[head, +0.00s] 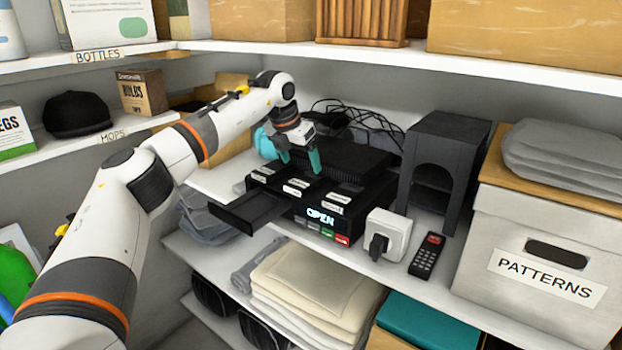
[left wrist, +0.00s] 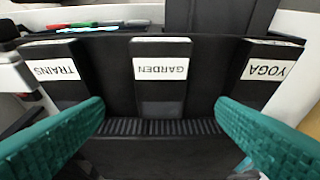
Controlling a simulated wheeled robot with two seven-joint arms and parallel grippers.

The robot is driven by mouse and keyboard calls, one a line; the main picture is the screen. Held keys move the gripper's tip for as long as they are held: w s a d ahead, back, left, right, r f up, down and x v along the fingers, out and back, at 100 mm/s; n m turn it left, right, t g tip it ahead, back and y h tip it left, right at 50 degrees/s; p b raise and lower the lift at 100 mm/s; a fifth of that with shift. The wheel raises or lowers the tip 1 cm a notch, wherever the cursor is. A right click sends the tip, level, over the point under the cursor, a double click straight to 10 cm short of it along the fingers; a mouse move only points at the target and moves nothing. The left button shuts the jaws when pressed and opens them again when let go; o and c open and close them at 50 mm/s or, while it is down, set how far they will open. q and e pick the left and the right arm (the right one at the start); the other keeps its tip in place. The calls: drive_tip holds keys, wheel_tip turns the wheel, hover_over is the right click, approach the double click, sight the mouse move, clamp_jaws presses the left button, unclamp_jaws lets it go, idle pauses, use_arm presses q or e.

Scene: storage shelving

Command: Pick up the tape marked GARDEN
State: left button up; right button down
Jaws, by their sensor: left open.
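The tape marked GARDEN (left wrist: 162,85) is a black cassette with a white label, upside down in the left wrist view. It stands in the middle of a row, between the TRAINS tape (left wrist: 70,85) and the YOGA tape (left wrist: 262,75). In the head view the middle tape (head: 297,186) sits on top of the black player, its lettering too small to read. My left gripper (head: 300,160) is open above and behind the row. In the left wrist view its teal fingers (left wrist: 160,115) are apart on either side of the GARDEN tape, with nothing between them. My right gripper is not in view.
The black player (head: 318,228) shows OPEN and has a tray (head: 250,209) out at its left. A white plug box (head: 388,235), a remote (head: 427,256) and a black arched box (head: 440,165) stand to the right. Cables lie behind. An upper shelf (head: 400,60) overhangs.

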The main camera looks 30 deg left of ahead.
sight(306, 179)
use_arm(q)
wheel_tip(306, 179, down, 2)
drive_tip(key=shift+w+f+p, duration=0.1)
drive_tip(key=shift+f+p, duration=0.1)
drive_tip(key=shift+p, duration=0.9)
drive_tip(key=x, duration=0.3)
drive_tip(key=shift+w+f+p, duration=0.2)
drive_tip(key=shift+w+p, duration=0.1)
drive_tip(key=shift+p, duration=0.1)
drive_tip(key=shift+s, duration=0.15)
drive_tip(key=c, duration=1.1)
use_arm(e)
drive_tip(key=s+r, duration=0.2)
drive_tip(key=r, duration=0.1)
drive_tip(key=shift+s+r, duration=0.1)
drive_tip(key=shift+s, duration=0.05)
use_arm(q)
drive_tip(key=shift+r, duration=0.1)
